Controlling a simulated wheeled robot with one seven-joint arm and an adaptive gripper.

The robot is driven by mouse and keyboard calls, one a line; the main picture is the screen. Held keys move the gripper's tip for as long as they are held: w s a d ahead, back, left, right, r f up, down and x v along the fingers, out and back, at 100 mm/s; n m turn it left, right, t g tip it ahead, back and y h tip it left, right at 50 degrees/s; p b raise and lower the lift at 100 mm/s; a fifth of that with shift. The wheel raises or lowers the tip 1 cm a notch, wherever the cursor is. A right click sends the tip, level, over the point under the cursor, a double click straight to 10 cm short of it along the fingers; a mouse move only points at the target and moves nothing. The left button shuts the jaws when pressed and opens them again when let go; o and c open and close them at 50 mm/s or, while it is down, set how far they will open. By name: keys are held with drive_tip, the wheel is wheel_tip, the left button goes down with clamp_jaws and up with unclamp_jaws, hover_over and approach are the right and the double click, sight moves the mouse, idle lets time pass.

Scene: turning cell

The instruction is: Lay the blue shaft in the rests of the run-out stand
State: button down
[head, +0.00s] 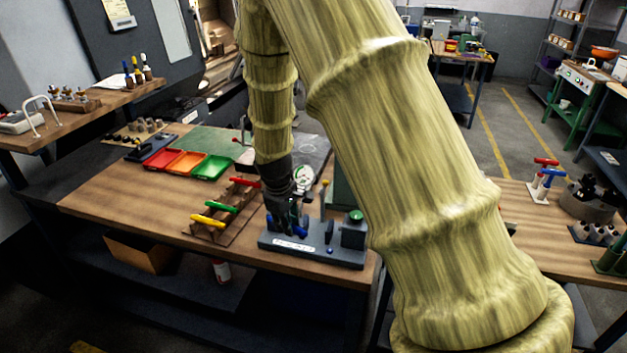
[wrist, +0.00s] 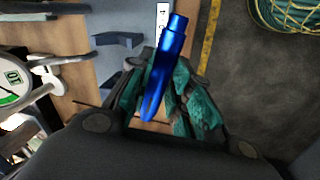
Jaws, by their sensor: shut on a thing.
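The blue shaft (wrist: 165,62) is held between the teal-padded fingers of my gripper (wrist: 168,100), which is shut on it. In the wrist view the thicker end of the shaft points up and its narrow end lies between the fingers. In the head view my gripper (head: 285,222) is low over the grey run-out stand (head: 306,255), and small blue parts of the shaft (head: 299,232) show by the fingers. A notched rest (wrist: 118,40) of the stand shows left of the shaft in the wrist view. I cannot tell whether the shaft touches a rest.
A dial gauge (wrist: 14,90) is at the left of the wrist view. A wooden rack (head: 212,232) with red, green and yellow shafts stands left of the stand. Red, orange and green trays (head: 184,162) lie behind. The bench front (head: 130,205) is clear at left.

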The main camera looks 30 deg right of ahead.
drive_tip(key=d+r+n+p, duration=0.2)
drive_tip(key=d+r+p, duration=0.1)
drive_tip(key=d+r, duration=0.4)
drive_tip(key=shift+n, duration=0.4)
drive_tip(key=shift+w+d+f+b, duration=0.15)
drive_tip(key=shift+d+f+b, duration=0.2)
drive_tip(key=shift+f+b, duration=0.95)
drive_tip(key=shift+w+d+f+b, duration=0.15)
drive_tip(key=shift+d+f+b, duration=0.25)
drive_tip(key=shift+f, duration=1.6)
drive_tip(key=shift+w+d+f+b, duration=0.15)
drive_tip(key=shift+d+f+b, duration=0.1)
drive_tip(key=shift+f+b, duration=1.1)
drive_tip(key=shift+s+f, duration=0.2)
drive_tip(key=shift+f, duration=0.5)
drive_tip(key=c, duration=1.4)
unclamp_jaws()
drive_tip(key=shift+s+a+f, duration=0.15)
drive_tip(key=shift+o, duration=1)
drive_tip(key=shift+w, duration=0.2)
